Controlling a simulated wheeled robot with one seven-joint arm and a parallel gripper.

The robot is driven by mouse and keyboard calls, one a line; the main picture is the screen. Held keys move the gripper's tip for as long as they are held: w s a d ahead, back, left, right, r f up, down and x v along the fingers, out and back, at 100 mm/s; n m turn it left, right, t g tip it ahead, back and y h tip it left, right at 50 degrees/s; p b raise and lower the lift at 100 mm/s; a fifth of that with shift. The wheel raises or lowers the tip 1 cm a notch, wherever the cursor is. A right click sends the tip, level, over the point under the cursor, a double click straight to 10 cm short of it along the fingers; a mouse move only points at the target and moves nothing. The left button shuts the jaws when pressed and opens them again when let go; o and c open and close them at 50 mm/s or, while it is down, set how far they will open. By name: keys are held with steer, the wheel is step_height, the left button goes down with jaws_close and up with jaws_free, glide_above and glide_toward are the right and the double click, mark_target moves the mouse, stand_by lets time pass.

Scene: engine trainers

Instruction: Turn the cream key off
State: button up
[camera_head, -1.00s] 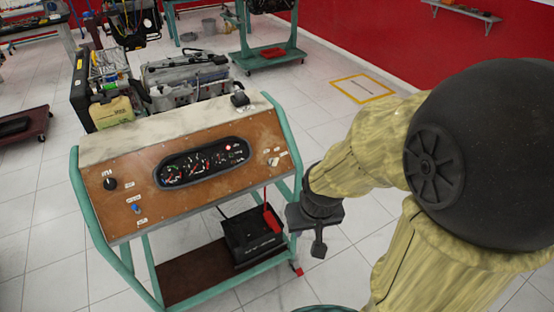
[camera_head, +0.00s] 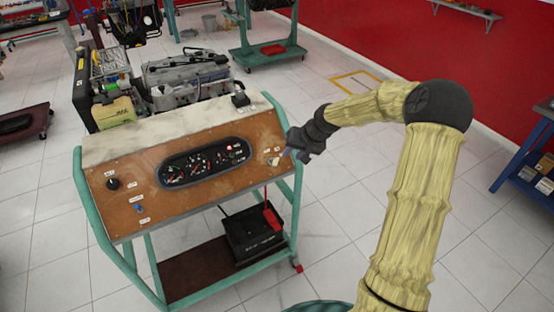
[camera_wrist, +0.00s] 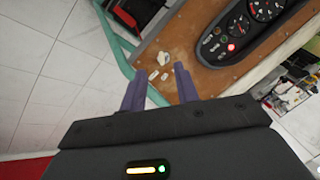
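The cream key (camera_head: 274,160) is at the right end of the brown dashboard panel (camera_head: 210,191), right of the gauge cluster (camera_head: 204,162). In the wrist view the key (camera_wrist: 163,58) shows just beyond and between my fingertips, with small white labels (camera_wrist: 159,76) close by. My gripper (camera_head: 292,154) is just right of the key in the head view. In the wrist view my gripper (camera_wrist: 158,76) has its two purple-grey fingers apart with nothing between them. It does not appear to touch the key. The key's exact turn angle is too small to tell.
A green tube frame (camera_head: 90,220) carries the panel and runs along its right edge near my gripper. A black battery (camera_head: 250,236) sits on the shelf below. An engine (camera_head: 190,78) stands behind. A red light (camera_wrist: 231,47) glows on the cluster.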

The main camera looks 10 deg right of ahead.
mark_target(278, 159)
steer(key=shift+m+t+y, duration=0.3)
steer(key=shift+m+t, duration=0.2)
steer(key=w+d, duration=0.3)
steer(key=shift+r, duration=0.4)
steer(key=shift+w+a+f, duration=0.1)
steer(key=shift+w+f, duration=0.05)
steer(key=p+x, duration=0.4)
steer(key=x, duration=1.3)
steer(key=shift+w, duration=0.2)
steer(key=shift+s, duration=0.2)
jaws_close()
